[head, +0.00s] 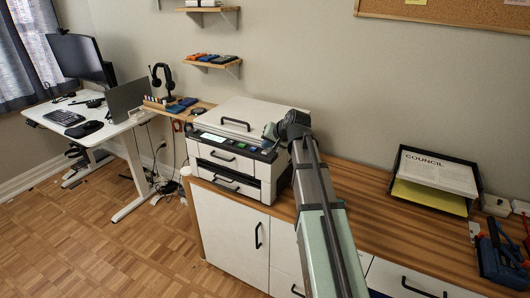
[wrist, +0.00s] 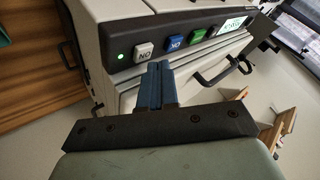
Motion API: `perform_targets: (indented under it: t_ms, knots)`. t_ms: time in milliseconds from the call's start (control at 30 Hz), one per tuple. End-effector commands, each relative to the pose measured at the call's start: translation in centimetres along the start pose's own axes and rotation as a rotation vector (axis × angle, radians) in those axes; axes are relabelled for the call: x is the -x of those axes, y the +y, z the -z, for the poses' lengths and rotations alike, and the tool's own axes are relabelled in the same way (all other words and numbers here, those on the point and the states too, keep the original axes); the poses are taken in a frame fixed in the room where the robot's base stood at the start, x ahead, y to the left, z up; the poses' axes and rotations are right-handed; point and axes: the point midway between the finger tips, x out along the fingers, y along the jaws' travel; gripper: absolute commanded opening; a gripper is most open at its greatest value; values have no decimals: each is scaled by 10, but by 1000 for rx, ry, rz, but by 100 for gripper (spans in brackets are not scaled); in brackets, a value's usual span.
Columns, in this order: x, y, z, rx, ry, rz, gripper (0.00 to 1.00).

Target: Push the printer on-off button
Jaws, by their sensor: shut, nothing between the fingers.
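The white printer (head: 228,163) stands on the wooden counter. Its dark front panel (wrist: 106,59) carries a white button (wrist: 143,51), a blue button (wrist: 174,42), a green button (wrist: 197,35) and a lit screen (wrist: 234,26). A green light (wrist: 120,56) glows beside the white button. The white and blue buttons bear lettering turned in the wrist view; which is the on-off button I cannot tell for sure. My gripper (wrist: 158,67) is shut and empty, its blue fingertips just in front of the panel near the white and blue buttons. Contact is unclear. In the head view my gripper (head: 270,131) is at the printer's right end.
A black paper tray (head: 437,181) stands on the counter (head: 350,185) to the right, with bare counter between it and the printer. Drawer handles (head: 223,157) stick out of the printer's front. A headset (head: 162,76) and small items stand behind the printer's left. A wall shelf (head: 212,64) hangs above.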

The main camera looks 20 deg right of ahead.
Motion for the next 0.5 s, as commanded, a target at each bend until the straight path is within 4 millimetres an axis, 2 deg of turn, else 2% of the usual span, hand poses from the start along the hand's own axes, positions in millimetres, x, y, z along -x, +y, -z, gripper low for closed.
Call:
perform_targets:
  t_ms: [500]
  knots:
    - [5,-4,4,0,0,0,0]
